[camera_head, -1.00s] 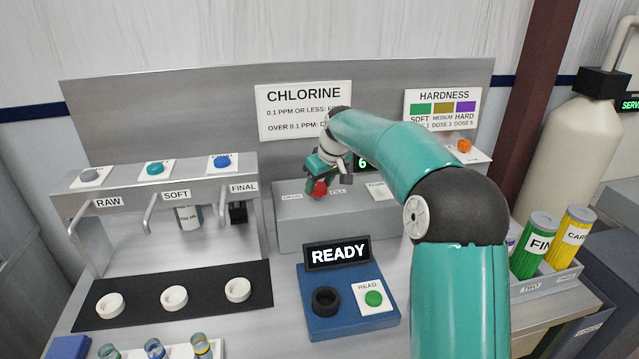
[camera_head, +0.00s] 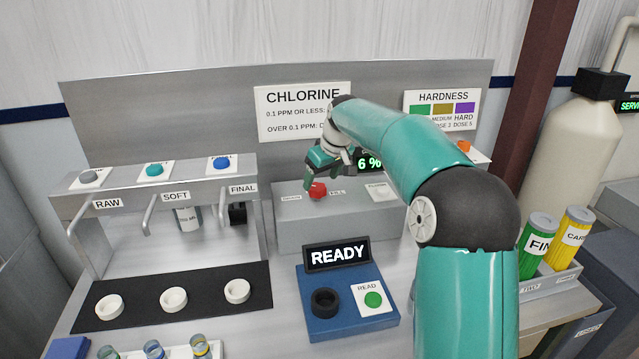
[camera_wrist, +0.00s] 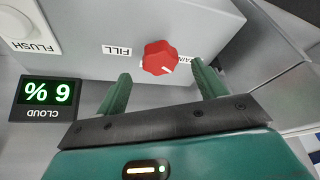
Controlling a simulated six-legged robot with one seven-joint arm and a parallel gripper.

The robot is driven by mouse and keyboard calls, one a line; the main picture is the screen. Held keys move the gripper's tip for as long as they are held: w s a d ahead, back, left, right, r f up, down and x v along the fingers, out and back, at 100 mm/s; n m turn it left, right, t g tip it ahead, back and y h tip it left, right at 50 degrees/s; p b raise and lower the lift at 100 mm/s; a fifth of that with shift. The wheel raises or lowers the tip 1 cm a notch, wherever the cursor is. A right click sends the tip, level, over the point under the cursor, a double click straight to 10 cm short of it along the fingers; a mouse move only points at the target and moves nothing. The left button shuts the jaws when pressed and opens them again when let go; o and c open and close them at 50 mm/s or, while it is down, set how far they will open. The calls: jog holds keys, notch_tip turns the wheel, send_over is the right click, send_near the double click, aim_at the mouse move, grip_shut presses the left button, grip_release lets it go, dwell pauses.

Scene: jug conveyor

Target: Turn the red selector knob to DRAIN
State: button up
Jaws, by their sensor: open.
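The red selector knob (camera_head: 317,190) sits on top of the grey box, between a DRAIN label (camera_head: 291,197) and a FILL label (camera_head: 337,192). In the wrist view the red knob (camera_wrist: 158,56) appears upside down, with FILL (camera_wrist: 117,50) on its left and DRAIN (camera_wrist: 190,57), partly hidden, on its right. Its white pointer mark slants toward the lower right there, on the DRAIN side. My gripper (camera_head: 314,172) is open just above and behind the knob. In the wrist view its green fingers (camera_wrist: 161,70) are spread either side of the knob, with visible gaps.
A FLUSH button plate (camera_head: 381,191) sits right on the same box (camera_head: 330,229). The READY panel (camera_head: 337,256) stands in front on a blue base. Taps with RAW, SOFT and FINAL labels are at left.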

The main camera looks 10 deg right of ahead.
jog(key=v, duration=1)
jog(key=shift+r, duration=0.3)
jog(key=shift+s, duration=0.1)
jog(key=s+a+m+h, duration=0.2)
jog(key=s+a+m, duration=0.15)
jog(key=s, duration=1.65)
jog(key=s+f+m, duration=0.1)
jog(key=s+f, duration=0.4)
jog(key=s, duration=0.4)
jog(key=s+f+m+t, duration=0.1)
jog(key=s+f, duration=0.3)
jog(key=s, duration=0.5)
jog(key=shift+d+f+t, duration=0.3)
jog(key=shift+d+f, duration=0.1)
